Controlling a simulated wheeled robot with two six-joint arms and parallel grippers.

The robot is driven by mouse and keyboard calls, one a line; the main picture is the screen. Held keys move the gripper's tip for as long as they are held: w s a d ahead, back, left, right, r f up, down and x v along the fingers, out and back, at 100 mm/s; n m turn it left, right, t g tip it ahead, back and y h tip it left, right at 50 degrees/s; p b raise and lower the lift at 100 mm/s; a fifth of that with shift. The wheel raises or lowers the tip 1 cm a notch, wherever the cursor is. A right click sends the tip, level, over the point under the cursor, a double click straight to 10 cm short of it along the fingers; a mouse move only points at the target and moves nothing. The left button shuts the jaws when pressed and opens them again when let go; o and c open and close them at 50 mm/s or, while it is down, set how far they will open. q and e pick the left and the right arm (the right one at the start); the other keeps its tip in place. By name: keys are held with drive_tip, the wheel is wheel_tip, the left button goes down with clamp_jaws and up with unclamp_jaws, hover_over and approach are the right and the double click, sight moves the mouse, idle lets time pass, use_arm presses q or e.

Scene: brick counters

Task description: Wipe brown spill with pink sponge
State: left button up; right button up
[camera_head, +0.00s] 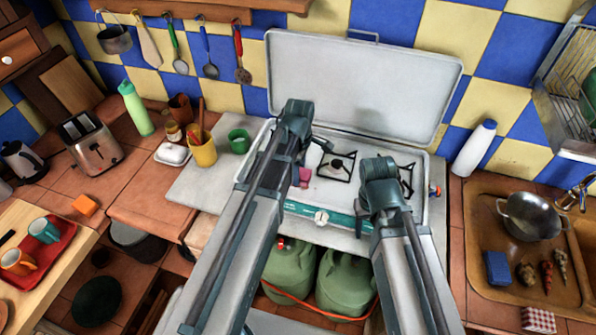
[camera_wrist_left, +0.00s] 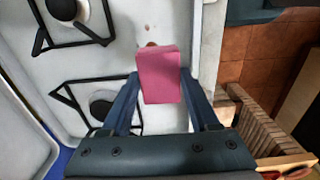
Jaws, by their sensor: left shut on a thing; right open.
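The pink sponge (camera_wrist_left: 158,75) is between the two fingers of my left gripper (camera_wrist_left: 160,92), which is shut on it. In the head view the sponge (camera_head: 305,176) shows over the pale stove top, beside my left arm, which hides most of that gripper. Small brown spots of the spill (camera_wrist_left: 151,44) show on the white surface just beyond the sponge in the left wrist view. I cannot tell whether the sponge touches the surface. My right gripper (camera_head: 363,223) is open and empty near the stove's front right, partly hidden by its own arm.
The stove (camera_head: 330,190) has black burner grates (camera_head: 337,166) and a raised lid (camera_head: 360,85). A green mug (camera_head: 239,141) and a yellow cup (camera_head: 203,152) stand left of it. A white bottle (camera_head: 474,148) and a sink with a metal pot (camera_head: 530,215) are at right.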

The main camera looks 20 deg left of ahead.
sight(307, 191)
use_arm(q)
drive_tip(key=shift+f+b, duration=2)
drive_tip(key=shift+f, duration=0.05)
drive_tip(key=shift+f+b, duration=0.45)
drive_tip(key=shift+a, duration=0.15)
drive_tip(key=shift+a, duration=1.35)
drive_tip(key=shift+d, duration=0.15)
drive_tip(key=shift+s+d, duration=0.1)
drive_tip(key=shift+d, duration=2.8)
drive_tip(key=shift+a, duration=0.2)
drive_tip(key=shift+a, duration=2.8)
